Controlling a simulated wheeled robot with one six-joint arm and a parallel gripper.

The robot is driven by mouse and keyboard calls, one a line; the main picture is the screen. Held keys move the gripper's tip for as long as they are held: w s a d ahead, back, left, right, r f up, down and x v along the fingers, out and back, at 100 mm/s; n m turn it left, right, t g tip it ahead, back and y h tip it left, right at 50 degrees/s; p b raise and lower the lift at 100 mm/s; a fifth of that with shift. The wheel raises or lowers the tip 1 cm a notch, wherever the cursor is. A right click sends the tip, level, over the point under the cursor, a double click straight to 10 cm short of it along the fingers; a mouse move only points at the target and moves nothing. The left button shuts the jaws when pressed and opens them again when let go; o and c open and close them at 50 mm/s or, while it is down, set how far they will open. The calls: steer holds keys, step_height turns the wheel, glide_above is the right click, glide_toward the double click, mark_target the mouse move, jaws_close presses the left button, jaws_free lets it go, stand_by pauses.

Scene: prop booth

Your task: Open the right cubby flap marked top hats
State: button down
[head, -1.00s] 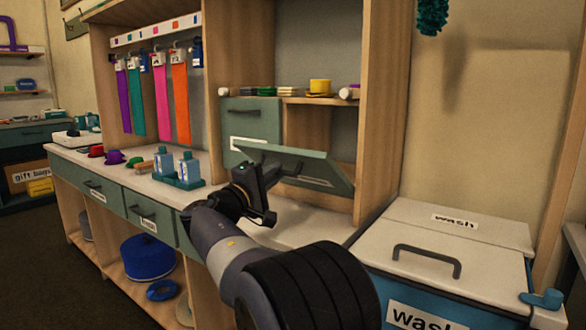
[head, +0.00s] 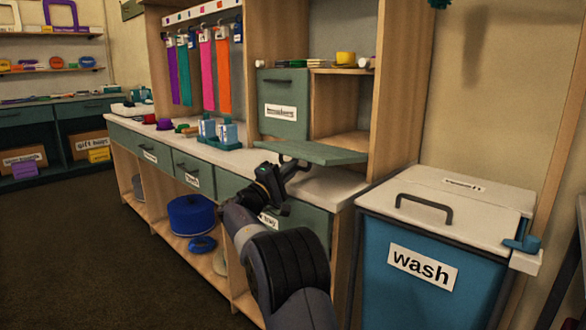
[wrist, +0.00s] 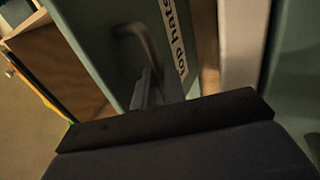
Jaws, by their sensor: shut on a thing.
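The right cubby flap (head: 312,152) is hinged down and lies about level in front of its cubby (head: 342,108), which is open and looks empty. My gripper (head: 287,170) is at the flap's front left, shut on its handle. In the wrist view the flap (wrist: 95,35) fills the middle, with the label "top hats" (wrist: 176,38) and the bent dark handle (wrist: 140,45) running down to my gripper (wrist: 152,92). The fingertips are partly hidden there by the dark gripper body.
The left cubby flap (head: 283,105) is shut. The counter (head: 235,158) below holds blue bottles (head: 227,133). A blue "wash" bin (head: 430,262) with a white lid (head: 440,195) stands to the right. Open floor (head: 90,250) lies at the left.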

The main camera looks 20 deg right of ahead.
steer(key=shift+d+f, duration=0.15)
steer(key=shift+d, duration=0.15)
steer(key=c, duration=1.9)
jaws_free()
steer(key=shift+o, duration=0.8)
steer(key=shift+w+d+f, duration=0.1)
steer(key=shift+d, duration=0.15)
steer(key=shift+o, duration=1.3)
steer(key=shift+a, duration=0.2)
